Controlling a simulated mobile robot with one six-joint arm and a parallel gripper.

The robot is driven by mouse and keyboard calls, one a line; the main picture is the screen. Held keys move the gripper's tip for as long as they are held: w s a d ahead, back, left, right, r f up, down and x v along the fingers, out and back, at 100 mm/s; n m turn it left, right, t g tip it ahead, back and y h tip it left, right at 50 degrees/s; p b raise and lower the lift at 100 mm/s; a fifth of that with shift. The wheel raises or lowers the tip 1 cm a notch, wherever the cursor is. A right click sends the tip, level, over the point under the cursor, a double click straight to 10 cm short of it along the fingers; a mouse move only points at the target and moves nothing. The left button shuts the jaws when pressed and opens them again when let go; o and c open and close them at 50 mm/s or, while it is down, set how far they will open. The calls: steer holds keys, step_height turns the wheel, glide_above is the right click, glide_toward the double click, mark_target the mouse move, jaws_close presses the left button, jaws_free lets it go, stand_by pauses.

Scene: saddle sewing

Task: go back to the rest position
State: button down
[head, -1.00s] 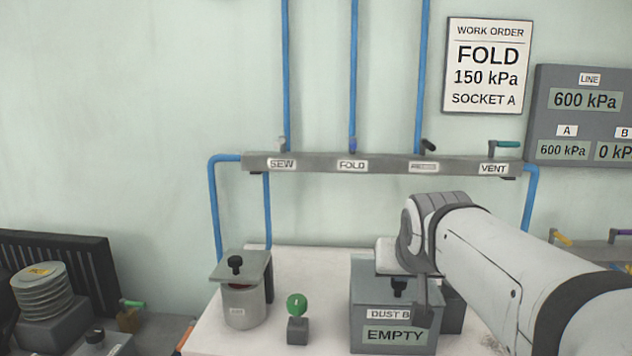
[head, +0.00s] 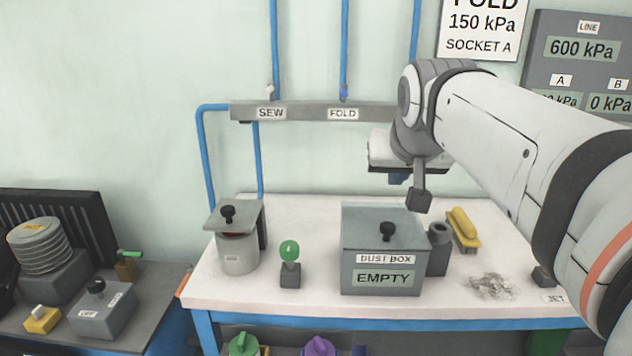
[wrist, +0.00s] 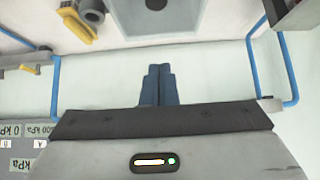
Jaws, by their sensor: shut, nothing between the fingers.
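My gripper (wrist: 157,84) shows in the wrist view as two blue fingers shut together with nothing between them. In the head view my gripper (head: 398,179) is mostly hidden under my wrist, above the back of the table and apart from everything there. The grey dust box (head: 382,248), labelled EMPTY, stands on the white table (head: 310,215) below and in front of it. The lid with its black knob sits on the box.
A grey canister (head: 238,253) with a tilted-looking lid and a green knob on a block (head: 289,265) stand left of the box. A yellow brush (head: 463,228) lies to the right. A valve rail (head: 310,112) with blue pipes runs along the wall behind.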

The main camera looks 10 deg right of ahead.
steer(key=s+a+f+n+g+y+p, duration=0.1)
steer(key=s+a+f+g+p, duration=0.1)
steer(key=s+f+p, duration=0.3)
steer(key=s+a+f+n+g+p, duration=0.1)
steer(key=s+a+f+g+p, duration=0.2)
steer(key=s+p, duration=0.5)
step_height(320, 180, down, 3)
steer(key=shift+s+a+r+g+y, duration=0.2)
steer(key=shift+s+a+g+y, duration=0.1)
steer(key=shift+a+y, duration=0.15)
steer(key=shift+a, duration=0.1)
